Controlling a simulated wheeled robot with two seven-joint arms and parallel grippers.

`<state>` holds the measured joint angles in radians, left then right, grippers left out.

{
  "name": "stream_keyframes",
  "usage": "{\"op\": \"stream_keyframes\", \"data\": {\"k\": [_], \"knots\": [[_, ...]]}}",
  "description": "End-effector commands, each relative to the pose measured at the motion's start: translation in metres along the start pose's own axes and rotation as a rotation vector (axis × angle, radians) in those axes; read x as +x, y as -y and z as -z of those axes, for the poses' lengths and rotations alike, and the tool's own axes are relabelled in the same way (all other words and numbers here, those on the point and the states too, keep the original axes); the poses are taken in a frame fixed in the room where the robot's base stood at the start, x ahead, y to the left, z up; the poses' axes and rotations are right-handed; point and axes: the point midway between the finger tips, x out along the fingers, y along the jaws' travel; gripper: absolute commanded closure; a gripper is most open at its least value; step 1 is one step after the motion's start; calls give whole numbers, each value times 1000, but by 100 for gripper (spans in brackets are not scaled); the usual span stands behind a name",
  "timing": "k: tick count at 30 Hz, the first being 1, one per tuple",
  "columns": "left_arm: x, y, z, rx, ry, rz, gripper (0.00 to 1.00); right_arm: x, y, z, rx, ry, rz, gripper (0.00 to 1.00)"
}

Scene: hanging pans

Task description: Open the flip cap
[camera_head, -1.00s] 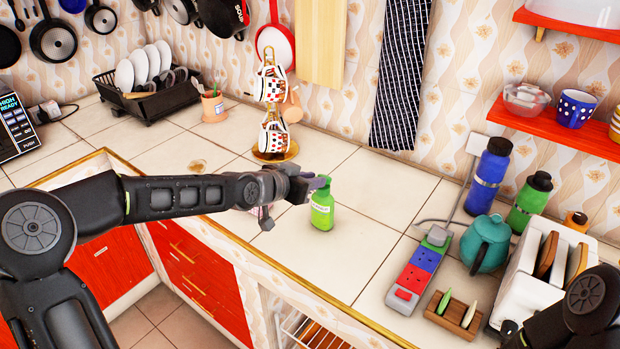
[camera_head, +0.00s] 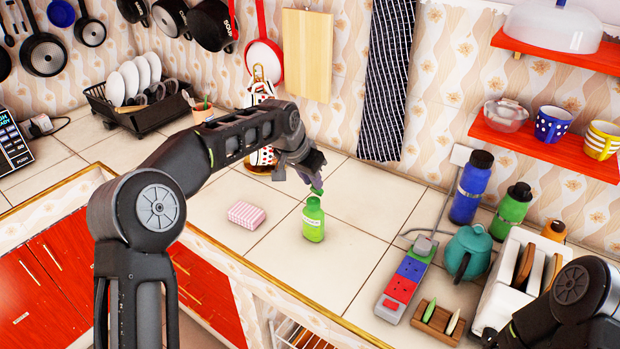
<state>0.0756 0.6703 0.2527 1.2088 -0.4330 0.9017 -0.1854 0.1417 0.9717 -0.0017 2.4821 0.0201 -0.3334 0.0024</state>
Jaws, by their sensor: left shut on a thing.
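A small green bottle (camera_head: 313,222) with a pale label stands upright on the tiled counter. Its green flip cap (camera_head: 316,191) is at the top, right at the fingertips of my left gripper (camera_head: 312,184). That gripper reaches down from the upper left and is shut on the cap. The fingers partly hide the cap, so its exact angle is hard to tell. My right arm shows at the lower right, but its gripper is not in view.
A pink checked sponge (camera_head: 247,215) lies left of the bottle. A power strip (camera_head: 404,283), teal teapot (camera_head: 467,251), toaster (camera_head: 497,292) and wooden holder (camera_head: 437,322) stand to the right. A cup stand (camera_head: 262,157) is behind my left arm.

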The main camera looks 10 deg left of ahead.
Motion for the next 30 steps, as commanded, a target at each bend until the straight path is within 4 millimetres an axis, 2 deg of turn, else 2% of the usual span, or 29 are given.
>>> {"op": "stream_keyframes", "data": {"k": [10,11,19,30], "knots": [[3,0,-3,0,12,-2,100,0,0,0,0,0,0,64],[3,0,-3,0,12,-2,80,0,0,0,0,0,0,64],[2,0,-2,0,8,-2,58,0,0,0,0,-1,0,64],[-4,0,-1,0,6,-1,58,3,-1,0,0,-1,0,64]]}}
